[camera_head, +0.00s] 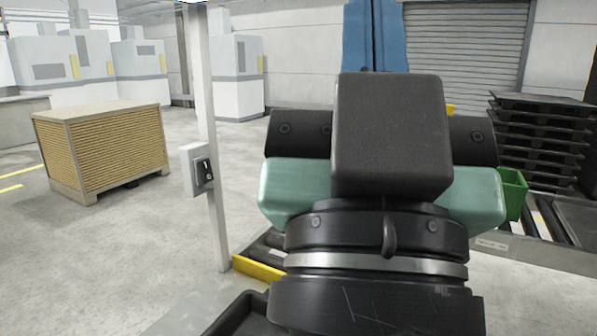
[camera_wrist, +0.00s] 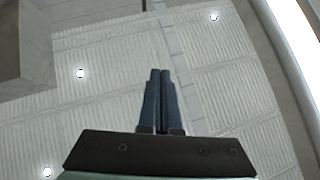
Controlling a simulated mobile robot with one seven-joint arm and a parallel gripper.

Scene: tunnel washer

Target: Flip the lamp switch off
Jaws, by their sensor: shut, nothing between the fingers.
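The lamp switch (camera_head: 204,171) is a black rocker on a grey box (camera_head: 192,169), fixed to a thin white post (camera_head: 208,120) left of the middle in the head view. The rocker carries white marks; which way it is pressed is too small to tell. My arm fills the middle and right of the head view, to the right of the post, and hides its own fingertips there. In the wrist view my gripper (camera_wrist: 160,75) has its two dark fingers together and empty, pointing at the ceiling. The switch is not in the wrist view.
A slatted wooden crate (camera_head: 105,150) stands on the floor at left, with white machines (camera_head: 65,58) behind. Black pallets (camera_head: 540,135), a green bin (camera_head: 512,190) and a roller conveyor (camera_head: 545,235) are at right. The floor around the post's left side is clear.

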